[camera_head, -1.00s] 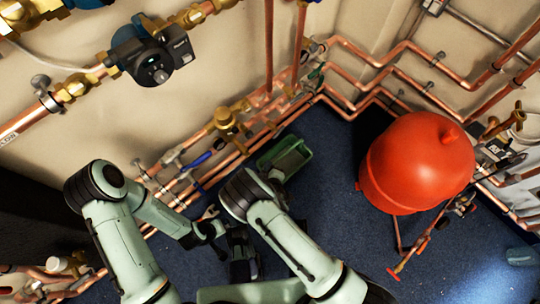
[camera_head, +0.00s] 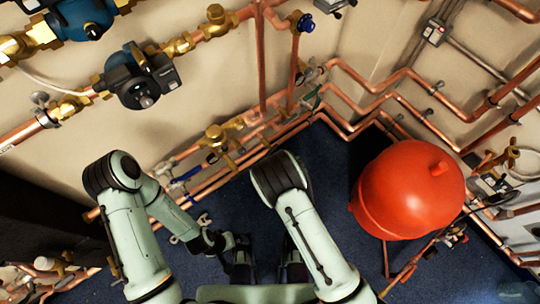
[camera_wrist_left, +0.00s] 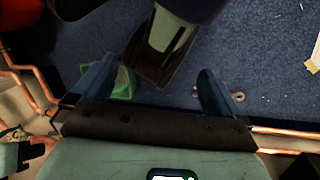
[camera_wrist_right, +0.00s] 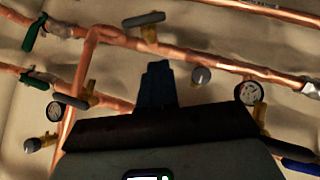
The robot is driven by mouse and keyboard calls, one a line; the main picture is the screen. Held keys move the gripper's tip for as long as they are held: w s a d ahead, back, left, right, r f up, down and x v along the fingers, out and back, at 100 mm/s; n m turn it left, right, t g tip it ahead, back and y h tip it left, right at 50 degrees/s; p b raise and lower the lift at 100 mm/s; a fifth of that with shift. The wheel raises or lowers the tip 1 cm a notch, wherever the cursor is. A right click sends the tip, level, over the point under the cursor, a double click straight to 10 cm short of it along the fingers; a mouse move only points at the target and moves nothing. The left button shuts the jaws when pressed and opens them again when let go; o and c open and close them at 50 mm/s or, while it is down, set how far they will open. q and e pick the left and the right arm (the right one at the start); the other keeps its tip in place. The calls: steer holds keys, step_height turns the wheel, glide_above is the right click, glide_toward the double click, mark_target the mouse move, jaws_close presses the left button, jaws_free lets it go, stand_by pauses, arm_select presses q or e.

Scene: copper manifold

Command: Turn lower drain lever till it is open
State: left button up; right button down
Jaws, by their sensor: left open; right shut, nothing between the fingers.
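In the right wrist view, grey-handled brass taps sit on the copper pipes: an upper one (camera_wrist_right: 145,24), a lower left one (camera_wrist_right: 70,99) and one at the far left (camera_wrist_right: 38,143). I cannot tell which is the lower drain lever. My right gripper (camera_wrist_right: 158,80) is shut and empty, its fingers pointing toward the pipes; contact with them cannot be told. In the head view, the low wall pipes with a brass valve (camera_head: 216,134) lie beyond my arms. My left gripper (camera_wrist_left: 155,90) is open and empty over the blue floor; it also shows in the head view (camera_head: 240,256).
A red tank (camera_head: 410,190) stands on the right of the floor. A blue lever (camera_head: 186,174) sits on the low pipes. Green levers (camera_wrist_right: 35,32) and round gauges (camera_wrist_right: 248,92) show near my right gripper. A green tray (camera_wrist_left: 122,83) and a wrench (camera_wrist_left: 233,96) lie on the floor.

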mark_target(272, 150)
arm_select(q)
steer(key=shift+t+y, duration=0.3)
steer(key=shift+t, duration=0.5)
steer(key=shift+w+a+f+b, duration=0.3)
steer(key=shift+w+f+b, duration=0.1)
steer(key=shift+w+f, duration=0.25)
steer(key=shift+w+a+f+b, duration=0.35)
steer(key=shift+w+f, duration=0.1)
steer(key=shift+w, duration=0.35)
steer(key=shift+w+a+f+b, duration=0.3)
steer(key=shift+w+f+b, duration=0.1)
steer(key=shift+w+f, duration=0.25)
arm_select(e)
steer(key=w+f, duration=0.5)
steer(key=f, duration=0.2)
steer(key=shift+d, duration=0.2)
steer(key=shift+f, duration=0.1)
